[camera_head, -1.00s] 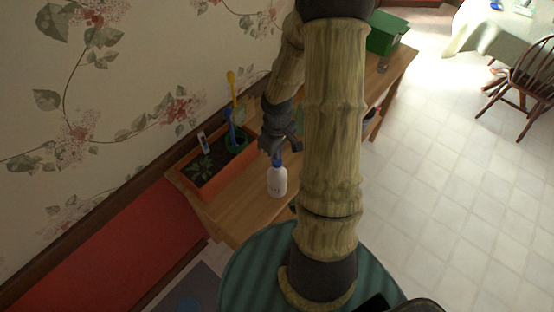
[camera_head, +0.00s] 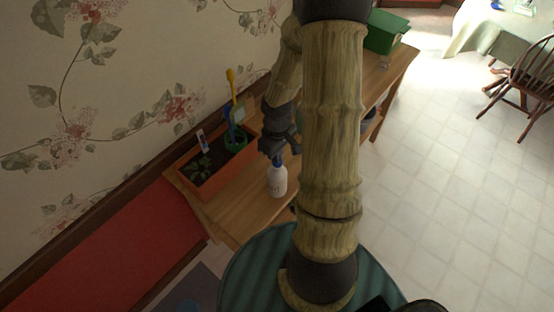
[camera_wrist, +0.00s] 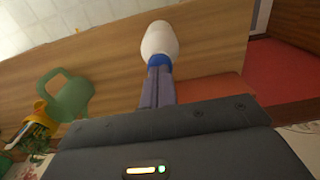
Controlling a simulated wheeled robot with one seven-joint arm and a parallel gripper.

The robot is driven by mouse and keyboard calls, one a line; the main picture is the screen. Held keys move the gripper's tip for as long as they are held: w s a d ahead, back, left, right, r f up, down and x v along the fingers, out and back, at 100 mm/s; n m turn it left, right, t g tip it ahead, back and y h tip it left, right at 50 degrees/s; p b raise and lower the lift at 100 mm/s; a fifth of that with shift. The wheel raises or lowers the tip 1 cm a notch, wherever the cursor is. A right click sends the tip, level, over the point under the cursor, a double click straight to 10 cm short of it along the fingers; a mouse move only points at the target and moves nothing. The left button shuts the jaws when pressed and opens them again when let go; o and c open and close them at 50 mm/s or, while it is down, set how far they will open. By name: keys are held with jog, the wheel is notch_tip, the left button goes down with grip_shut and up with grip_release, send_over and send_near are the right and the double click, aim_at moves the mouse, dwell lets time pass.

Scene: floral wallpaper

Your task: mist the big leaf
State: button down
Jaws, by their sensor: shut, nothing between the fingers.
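A white spray bottle (camera_head: 277,183) with a blue top stands upright on the wooden bench (camera_head: 245,208). My gripper (camera_head: 276,153) is at the bottle's top, its fingers shut with nothing between them. In the wrist view the fingertips (camera_wrist: 158,72) overlap the blue collar of the bottle (camera_wrist: 159,40); I cannot tell whether they touch it. A leafy plant (camera_head: 201,168) grows in the orange planter (camera_head: 208,186) to the left. I cannot make out which leaf is the big one.
A green pot (camera_head: 235,143) holds blue and yellow tools. A green watering can (camera_wrist: 70,97) and a yellow pot (camera_wrist: 42,112) show in the wrist view. A green box (camera_head: 384,33) is at the bench's far end.

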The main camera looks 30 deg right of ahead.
dwell(0.3)
jog(key=shift+r+p, duration=1.1)
jog(key=shift+p, duration=0.1)
notch_tip(320, 180, up, 6)
jog(key=p, duration=0.5)
jog(key=shift+p, duration=0.35)
jog(key=s+a+r+m+t+b, duration=0.2)
jog(key=s+a+r+m+b, duration=0.2)
jog(key=a+b, duration=0.5)
jog(key=s+a, duration=0.2)
jog(key=shift+a+r+t, duration=0.15)
jog(key=shift+a+t, duration=0.15)
jog(key=shift+a, duration=0.05)
